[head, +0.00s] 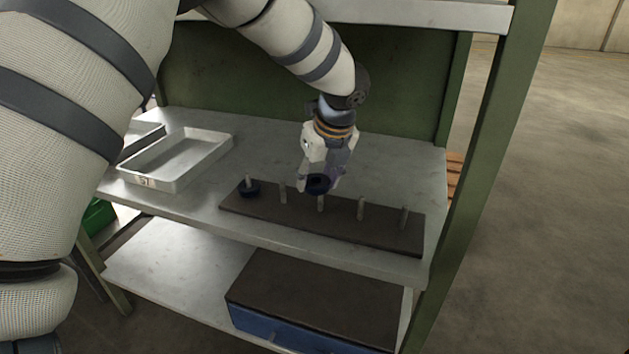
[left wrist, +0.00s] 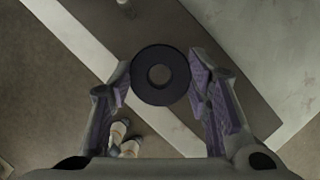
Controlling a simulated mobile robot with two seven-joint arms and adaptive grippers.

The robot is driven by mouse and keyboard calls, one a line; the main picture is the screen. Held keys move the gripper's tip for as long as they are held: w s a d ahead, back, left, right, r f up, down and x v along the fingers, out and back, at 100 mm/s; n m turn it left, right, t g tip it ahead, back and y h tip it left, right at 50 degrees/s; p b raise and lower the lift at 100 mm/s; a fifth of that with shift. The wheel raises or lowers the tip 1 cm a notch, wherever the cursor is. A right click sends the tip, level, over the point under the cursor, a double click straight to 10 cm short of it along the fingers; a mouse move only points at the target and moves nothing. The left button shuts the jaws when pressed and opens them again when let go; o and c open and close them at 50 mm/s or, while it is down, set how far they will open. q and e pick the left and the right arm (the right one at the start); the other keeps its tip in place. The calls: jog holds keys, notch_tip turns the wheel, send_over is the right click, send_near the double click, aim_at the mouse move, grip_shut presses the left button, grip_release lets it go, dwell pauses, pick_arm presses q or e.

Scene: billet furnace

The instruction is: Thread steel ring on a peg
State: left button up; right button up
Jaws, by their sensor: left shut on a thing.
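My left gripper (head: 318,187) is shut on a dark steel ring (head: 319,182). In the left wrist view the ring (left wrist: 142,88) sits flat between the two fingertips, its round hole facing the camera. In the head view the ring is just above the middle peg (head: 320,204) of a dark peg board (head: 385,232). I cannot tell whether the peg's tip is inside the hole. Another dark ring (head: 249,190) lies around the leftmost peg (head: 247,179), low on the board. The other pegs stand bare and upright. My right gripper is not in view.
The board lies near the front of a grey metal shelf (head: 400,165). A white tray (head: 180,160) stands to its left. A green post (head: 490,170) rises at the right. A blue box with a dark top (head: 310,292) is on the lower shelf.

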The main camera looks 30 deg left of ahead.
aim_at(324, 175)
pick_arm(q)
jog(key=shift+w+a+f, duration=0.15)
jog(key=shift+w+f, duration=0.05)
jog(key=shift+w, duration=0.35)
jog(key=shift+w+a+b, duration=0.2)
jog(key=shift+w+b, duration=0.35)
jog(key=shift+w, duration=0.25)
jog(key=shift+w+f, duration=0.1)
jog(key=shift+f, duration=1.05)
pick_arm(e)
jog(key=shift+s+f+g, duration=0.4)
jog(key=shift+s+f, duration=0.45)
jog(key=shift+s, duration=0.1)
pick_arm(q)
jog(key=o, duration=1.6)
